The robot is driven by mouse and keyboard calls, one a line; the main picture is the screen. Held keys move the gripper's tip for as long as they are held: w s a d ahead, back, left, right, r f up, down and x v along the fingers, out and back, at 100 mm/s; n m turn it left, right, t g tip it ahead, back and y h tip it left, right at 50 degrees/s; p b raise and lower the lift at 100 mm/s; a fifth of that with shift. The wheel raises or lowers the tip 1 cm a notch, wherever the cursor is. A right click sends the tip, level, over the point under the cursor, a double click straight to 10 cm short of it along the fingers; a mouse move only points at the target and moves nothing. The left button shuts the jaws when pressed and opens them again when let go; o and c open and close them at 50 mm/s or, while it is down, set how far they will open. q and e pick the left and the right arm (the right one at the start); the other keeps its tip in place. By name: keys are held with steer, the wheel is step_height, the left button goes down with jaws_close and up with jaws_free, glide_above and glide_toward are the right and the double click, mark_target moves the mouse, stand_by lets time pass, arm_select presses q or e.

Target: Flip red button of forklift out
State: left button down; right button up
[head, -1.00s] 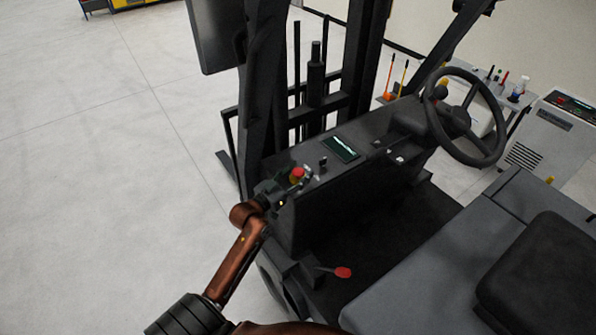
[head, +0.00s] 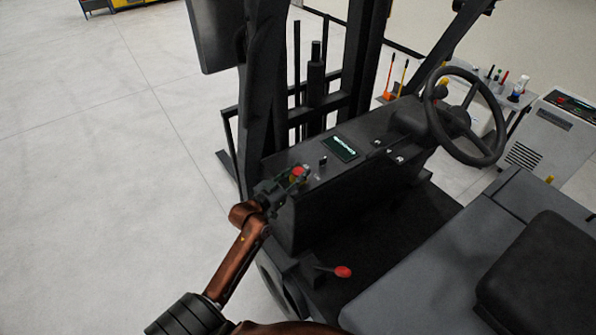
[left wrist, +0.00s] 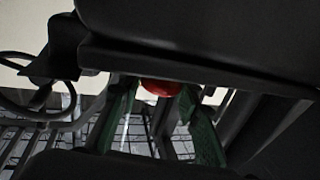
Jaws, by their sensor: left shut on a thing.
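The forklift's red button (head: 298,171) is on the left end of its dark dashboard (head: 330,190). My left gripper (head: 291,177) reaches it from the lower left, with its fingers around the button. In the left wrist view the red button (left wrist: 160,87) shows between two green-padded fingers (left wrist: 162,115); its upper part is hidden by a dark body in front. My left gripper is shut on the red button. My right gripper is in neither view.
A small lit display (head: 341,148) and a key switch are right of the button. The steering wheel (head: 466,117) and seat (head: 540,270) are to the right. A red-tipped lever (head: 343,271) stands low by the floor. Open floor (head: 100,180) lies left.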

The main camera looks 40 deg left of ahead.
arm_select(q)
steer(key=shift+r+p, duration=0.85)
steer(key=shift+r, duration=0.1)
steer(key=c, duration=1.8)
jaws_free()
steer(key=o, duration=0.4)
steer(key=shift+f, duration=0.1)
steer(key=shift+s, duration=0.3)
steer(key=s, duration=1.1)
steer(key=shift+s+a, duration=0.1)
steer(key=shift+s, duration=0.1)
